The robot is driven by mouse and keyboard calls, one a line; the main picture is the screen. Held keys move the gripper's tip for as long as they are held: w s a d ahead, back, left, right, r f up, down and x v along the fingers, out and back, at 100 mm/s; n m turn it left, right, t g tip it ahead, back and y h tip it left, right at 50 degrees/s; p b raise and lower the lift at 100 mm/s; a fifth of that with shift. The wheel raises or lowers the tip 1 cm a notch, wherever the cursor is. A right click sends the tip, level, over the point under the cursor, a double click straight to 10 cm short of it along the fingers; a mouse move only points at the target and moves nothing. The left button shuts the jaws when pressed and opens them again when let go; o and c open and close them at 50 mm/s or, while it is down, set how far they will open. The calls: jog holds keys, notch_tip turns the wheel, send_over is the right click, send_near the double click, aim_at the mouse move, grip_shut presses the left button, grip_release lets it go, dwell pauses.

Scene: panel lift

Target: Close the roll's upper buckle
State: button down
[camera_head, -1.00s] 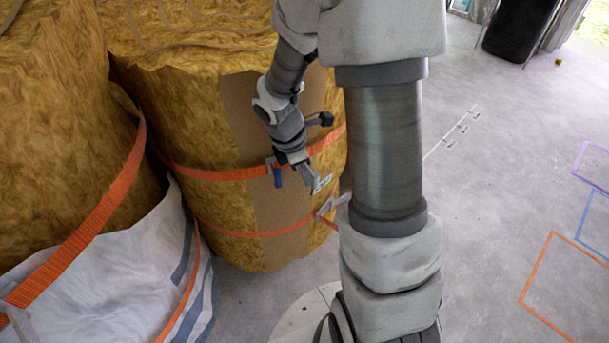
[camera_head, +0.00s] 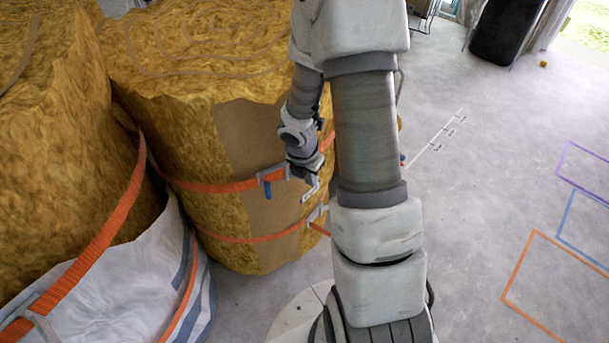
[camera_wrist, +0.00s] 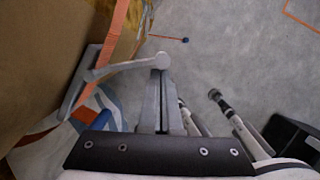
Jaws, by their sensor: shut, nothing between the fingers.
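The yellow insulation roll (camera_head: 180,125) with a brown cardboard band stands upright, girded by an upper orange strap (camera_head: 215,187) and a lower one. The upper buckle (camera_head: 270,176) is a grey bracket with a blue piece below it, on the band. My gripper (camera_head: 313,184) is just right of it, partly hidden by my arm. In the wrist view, my gripper (camera_wrist: 162,73) is shut and empty. A grey buckle lever (camera_wrist: 125,68) stands out from the strap, and its round end is at my fingertips; I cannot tell whether they touch.
The lower buckle (camera_head: 317,214) sits on the lower strap, below my gripper. Another strapped roll (camera_head: 50,130) and a white bag (camera_head: 110,280) stand at left. The grey floor (camera_head: 480,180) at right is open, with coloured outlines marked on it.

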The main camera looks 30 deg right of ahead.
jog(key=d+n+p, duration=0.1)
jog(key=w+n+p, duration=0.1)
jog(key=n, duration=0.1)
jog(key=shift+w+d+r+t, duration=0.1)
jog(key=shift+d+r+t, duration=0.05)
jog(key=shift+d+t, duration=0.2)
jog(key=shift+w+d+y+p, duration=0.3)
jog(key=shift+w+p, duration=0.1)
jog(key=shift+p, duration=0.25)
